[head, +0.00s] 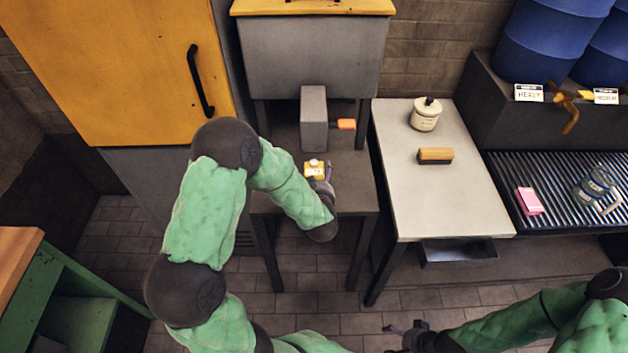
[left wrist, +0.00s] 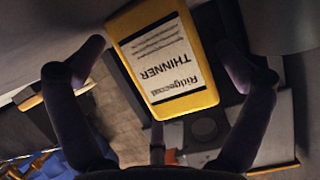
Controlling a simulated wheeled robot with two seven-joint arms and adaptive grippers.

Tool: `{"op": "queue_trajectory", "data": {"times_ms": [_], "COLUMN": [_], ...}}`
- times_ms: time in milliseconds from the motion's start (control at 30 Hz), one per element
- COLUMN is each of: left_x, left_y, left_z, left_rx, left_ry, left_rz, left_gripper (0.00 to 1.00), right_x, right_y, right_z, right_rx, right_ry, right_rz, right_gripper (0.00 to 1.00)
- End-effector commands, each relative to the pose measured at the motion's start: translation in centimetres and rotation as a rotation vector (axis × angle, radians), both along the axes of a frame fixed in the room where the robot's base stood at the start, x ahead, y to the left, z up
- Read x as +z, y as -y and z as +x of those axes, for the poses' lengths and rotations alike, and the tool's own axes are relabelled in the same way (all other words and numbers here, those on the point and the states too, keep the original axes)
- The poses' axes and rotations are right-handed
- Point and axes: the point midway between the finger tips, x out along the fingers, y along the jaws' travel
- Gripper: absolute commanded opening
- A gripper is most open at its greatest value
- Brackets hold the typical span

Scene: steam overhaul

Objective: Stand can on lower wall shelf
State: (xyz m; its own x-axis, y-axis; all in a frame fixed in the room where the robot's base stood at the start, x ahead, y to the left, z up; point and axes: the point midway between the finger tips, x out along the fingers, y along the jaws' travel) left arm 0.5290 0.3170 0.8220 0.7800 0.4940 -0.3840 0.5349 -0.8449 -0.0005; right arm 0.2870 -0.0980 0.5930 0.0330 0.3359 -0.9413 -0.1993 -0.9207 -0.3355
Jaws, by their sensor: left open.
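The can is a yellow tin with a white label reading THINNER. In the head view the can (head: 314,170) is on the dark low stand (head: 352,198) under the grey cabinet. In the left wrist view the can (left wrist: 165,60) fills the middle between the two fingers. My left gripper (head: 321,184) is open at the near side of the can, with a finger on each side and a gap to it. My right gripper (head: 405,330) is low at the bottom edge, far from the can; its jaws are unclear. I cannot make out a wall shelf for certain.
A grey box (head: 313,115) with an orange-tipped part stands behind the can. To the right, a pale table (head: 450,205) holds a white jar (head: 426,115) and a brush (head: 435,156). A ribbed rack (head: 558,200) carries a pink block (head: 529,201). A yellow cabinet (head: 120,65) stands left.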

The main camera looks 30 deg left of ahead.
Motion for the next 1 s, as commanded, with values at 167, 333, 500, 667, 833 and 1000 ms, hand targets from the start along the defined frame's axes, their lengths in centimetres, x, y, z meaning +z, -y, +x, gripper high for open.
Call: {"op": "queue_trajectory", "data": {"times_ms": [167,333,500,667,833,1000], "left_x": [0.1,0.1,0.2,0.2,0.9,2.7], "left_y": [0.0,0.0,0.0,0.0,0.0,0.0], "left_z": [0.0,0.0,0.1,0.1,0.1,0.1], "left_rx": [-0.001,-0.001,-0.001,-0.001,-0.001,-0.001], "left_ry": [0.001,0.001,0.003,0.002,0.003,0.005], "left_rz": [0.000,0.000,0.000,0.001,0.001,0.001], "left_gripper": [1.00,0.52,0.36,0.36,0.36,0.36], "right_x": [0.1,0.1,0.1,0.1,0.5,1.6], "right_y": [0.0,0.0,0.0,0.0,0.0,0.0], "right_z": [0.0,0.0,0.0,0.0,0.0,0.0], "right_rx": [0.000,0.000,0.000,0.000,0.000,0.000], "right_ry": [0.000,0.000,0.000,0.000,0.000,0.000], "right_rz": [0.000,0.000,0.000,0.000,0.000,0.000], "right_gripper": [0.97,0.97,0.97,0.97,0.97,0.97]}}
